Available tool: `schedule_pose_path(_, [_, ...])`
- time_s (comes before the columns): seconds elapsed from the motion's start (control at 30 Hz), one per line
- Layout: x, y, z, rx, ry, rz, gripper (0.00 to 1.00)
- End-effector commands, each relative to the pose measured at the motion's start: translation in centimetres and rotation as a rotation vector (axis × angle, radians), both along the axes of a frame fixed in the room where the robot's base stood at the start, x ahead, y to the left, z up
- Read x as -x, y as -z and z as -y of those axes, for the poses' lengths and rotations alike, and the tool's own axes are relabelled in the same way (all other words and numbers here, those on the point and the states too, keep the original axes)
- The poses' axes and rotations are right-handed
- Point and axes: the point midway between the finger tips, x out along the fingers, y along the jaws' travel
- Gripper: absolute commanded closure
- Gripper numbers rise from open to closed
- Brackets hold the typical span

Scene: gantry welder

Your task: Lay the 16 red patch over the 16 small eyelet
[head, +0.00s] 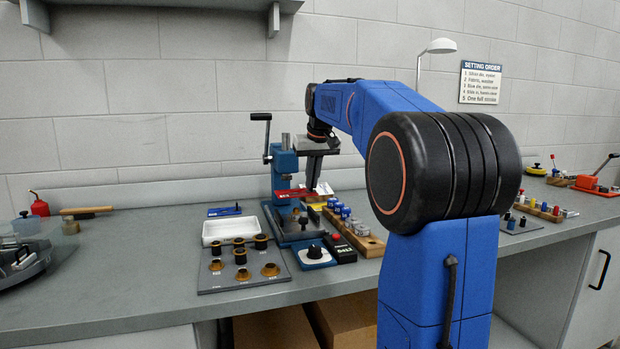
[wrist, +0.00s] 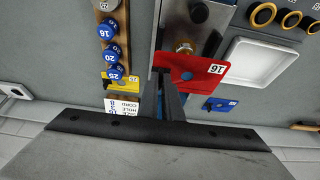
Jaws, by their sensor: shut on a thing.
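The red patch (wrist: 209,70) carries a white label reading 16, upside down in the wrist view. What lies under the patch is hidden.
The blue hand press (head: 285,172) stands close around the patch. A wooden rack of blue-topped dies (head: 353,232) is to its right. A white tray (head: 230,229) and a grey board with rings (head: 241,279) are at left. A blue patch (wrist: 219,104) lies nearby.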

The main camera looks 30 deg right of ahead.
Motion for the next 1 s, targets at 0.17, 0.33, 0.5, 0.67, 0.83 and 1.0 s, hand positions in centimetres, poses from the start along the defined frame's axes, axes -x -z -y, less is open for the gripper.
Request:
schedule_pose_path(0.17, [0.1,1.4,0.0,0.0,0.0,-0.001,1.0])
schedule_pose_path(0.33, [0.0,2.7,0.0,0.0,0.0,-0.001,1.0])
schedule_pose_path(0.5, [0.0,3.7,0.0,0.0,0.0,-0.001,1.0])
schedule_pose_path(0.67, [0.0,4.1,0.0,0.0,0.0,0.0,1.0])
schedule_pose_path(0.83, [0.0,4.2,0.0,0.0,0.0,0.001,1.0])
schedule_pose_path(1.0, [0.0,4.2,0.0,0.0,0.0,0.001,1.0])
